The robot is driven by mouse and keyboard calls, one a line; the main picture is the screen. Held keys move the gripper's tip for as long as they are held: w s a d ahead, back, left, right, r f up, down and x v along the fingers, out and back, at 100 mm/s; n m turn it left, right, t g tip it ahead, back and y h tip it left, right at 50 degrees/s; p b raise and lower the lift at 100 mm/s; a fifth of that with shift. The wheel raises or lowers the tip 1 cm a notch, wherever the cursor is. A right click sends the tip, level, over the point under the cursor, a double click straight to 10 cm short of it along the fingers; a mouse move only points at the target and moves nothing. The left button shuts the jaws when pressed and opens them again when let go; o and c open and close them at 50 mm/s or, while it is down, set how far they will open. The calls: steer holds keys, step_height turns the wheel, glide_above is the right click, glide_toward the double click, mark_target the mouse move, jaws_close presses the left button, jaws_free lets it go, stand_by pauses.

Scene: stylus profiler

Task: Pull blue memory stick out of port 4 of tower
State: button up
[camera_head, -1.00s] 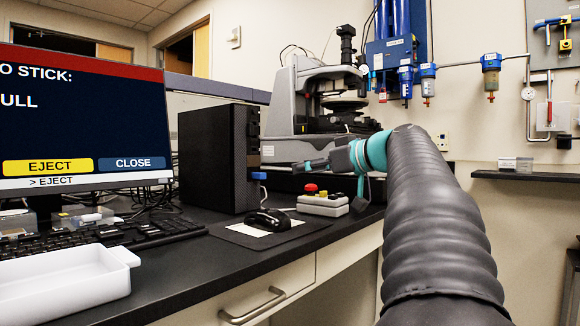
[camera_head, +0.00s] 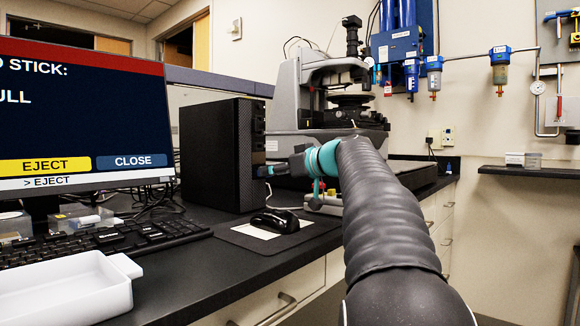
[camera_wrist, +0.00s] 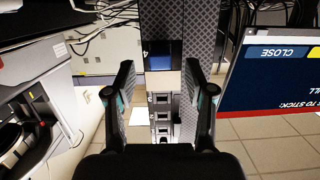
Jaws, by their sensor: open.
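The black tower (camera_head: 222,155) stands on the bench beside the monitor. The blue memory stick (camera_head: 263,171) pokes out of its front, partly covered by my gripper (camera_head: 280,169) in the head view. In the wrist view the stick (camera_wrist: 160,58) shows as a blue block at the port marked 4, on the tower's front panel (camera_wrist: 160,14). My gripper is open in the wrist view (camera_wrist: 160,76), one finger to each side of the stick's line. No finger clearly touches the stick; the exact depth gap is hard to tell.
A mouse (camera_head: 276,221) lies on a mat below my gripper. A control box (camera_head: 325,204) with buttons is partly hidden behind my arm. The profiler (camera_head: 330,100) stands behind. The monitor (camera_head: 80,120) shows EJECT and CLOSE buttons. A white tray (camera_head: 70,290) is at front left.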

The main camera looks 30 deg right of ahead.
steer(key=shift+x, duration=1.4)
steer(key=c, duration=1)
jaws_close()
